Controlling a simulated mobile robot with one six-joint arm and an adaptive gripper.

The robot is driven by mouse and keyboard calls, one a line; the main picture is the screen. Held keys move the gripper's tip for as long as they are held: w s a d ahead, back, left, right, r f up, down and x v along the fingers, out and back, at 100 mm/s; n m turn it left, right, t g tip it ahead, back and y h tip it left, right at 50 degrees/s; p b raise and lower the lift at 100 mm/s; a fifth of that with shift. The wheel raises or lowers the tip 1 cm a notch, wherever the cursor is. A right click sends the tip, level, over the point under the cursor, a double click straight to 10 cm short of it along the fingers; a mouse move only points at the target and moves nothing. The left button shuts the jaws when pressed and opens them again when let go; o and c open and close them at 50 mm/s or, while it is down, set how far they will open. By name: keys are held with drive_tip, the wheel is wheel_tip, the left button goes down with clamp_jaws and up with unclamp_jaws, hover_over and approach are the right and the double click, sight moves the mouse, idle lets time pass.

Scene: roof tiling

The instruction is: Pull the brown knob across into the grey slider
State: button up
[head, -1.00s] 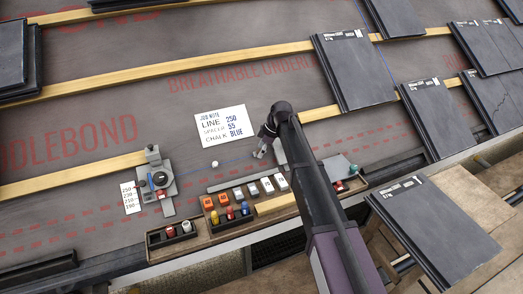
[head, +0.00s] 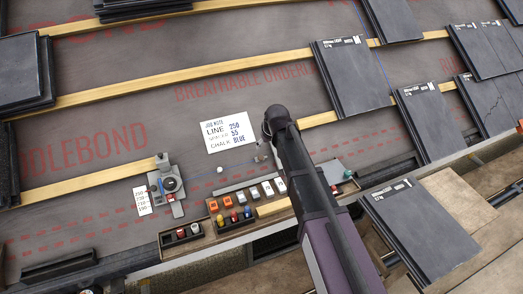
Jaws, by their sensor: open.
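A grey slider-like fixture (head: 159,180) with a round black dial and a red piece below it sits at the left, at the lower batten's end. A small dark, brownish knob (head: 153,189) appears on its left side; its exact colour and seating are too small to tell. My gripper (head: 262,152) is to the right of the fixture, beyond the tool tray and near the job note. It is largely hidden behind my own arm, with only small grey tips showing. It is open, clear of the fixture and the knob.
A tray (head: 209,241) with coloured pieces lies between the fixture and my arm. A small white piece (head: 220,169), the job note (head: 231,132) and a number card (head: 143,201) lie on the membrane.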

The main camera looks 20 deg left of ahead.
sight(261, 157)
drive_tip(key=shift+s+d+r+m+t, duration=0.15)
drive_tip(key=shift+r+m+t, duration=0.15)
drive_tip(key=shift+r+m, duration=0.3)
drive_tip(key=shift+f, duration=0.2)
drive_tip(key=b+x, duration=1.2)
drive_tip(key=x, duration=0.1)
drive_tip(key=shift+f, duration=0.2)
idle(0.4)
drive_tip(key=shift+c, duration=0.2)
clamp_jaws()
